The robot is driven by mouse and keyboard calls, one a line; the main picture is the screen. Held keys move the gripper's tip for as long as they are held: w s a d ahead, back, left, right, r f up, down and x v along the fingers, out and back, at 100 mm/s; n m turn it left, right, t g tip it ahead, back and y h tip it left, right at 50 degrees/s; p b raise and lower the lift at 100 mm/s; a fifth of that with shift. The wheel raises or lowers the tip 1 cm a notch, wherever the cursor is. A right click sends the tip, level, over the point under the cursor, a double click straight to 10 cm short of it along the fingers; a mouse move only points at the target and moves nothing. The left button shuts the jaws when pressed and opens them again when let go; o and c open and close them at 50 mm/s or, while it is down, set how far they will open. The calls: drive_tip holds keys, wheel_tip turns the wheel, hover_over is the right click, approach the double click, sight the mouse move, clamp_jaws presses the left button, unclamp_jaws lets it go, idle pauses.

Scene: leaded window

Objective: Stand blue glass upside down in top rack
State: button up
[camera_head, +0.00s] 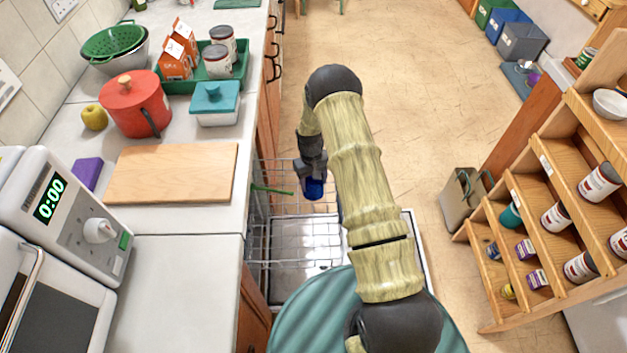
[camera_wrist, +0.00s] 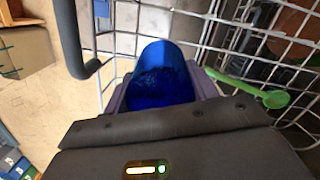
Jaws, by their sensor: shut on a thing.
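The blue glass (camera_head: 314,188) is dark blue and see-through; in the head view it shows just below my gripper (camera_head: 312,172). In the wrist view the blue glass (camera_wrist: 160,75) sits between the two fingers of my gripper (camera_wrist: 158,92), which is shut on it. The glass is over the wire top rack (camera_head: 300,213) of the open dishwasher. The rack's wires (camera_wrist: 215,30) pass close around the glass in the wrist view. I cannot tell whether the glass touches the rack or which way its mouth points.
A green spoon-like utensil (camera_head: 270,190) lies in the rack; its bowl (camera_wrist: 275,98) shows right of the glass. The counter (camera_head: 180,260) runs along the left, with a cutting board (camera_head: 172,172) and red pot (camera_head: 135,104). A wooden shelf (camera_head: 515,270) stands right. Open floor lies beyond.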

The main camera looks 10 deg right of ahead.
drive_tip(key=shift+f, duration=0.45)
drive_tip(key=o, duration=1.3)
wheel_tip(320, 180, up, 17)
drive_tip(key=w+b, duration=0.1)
drive_tip(key=w, duration=0.1)
drive_tip(key=shift+a, duration=0.2)
drive_tip(key=shift+r, duration=0.15)
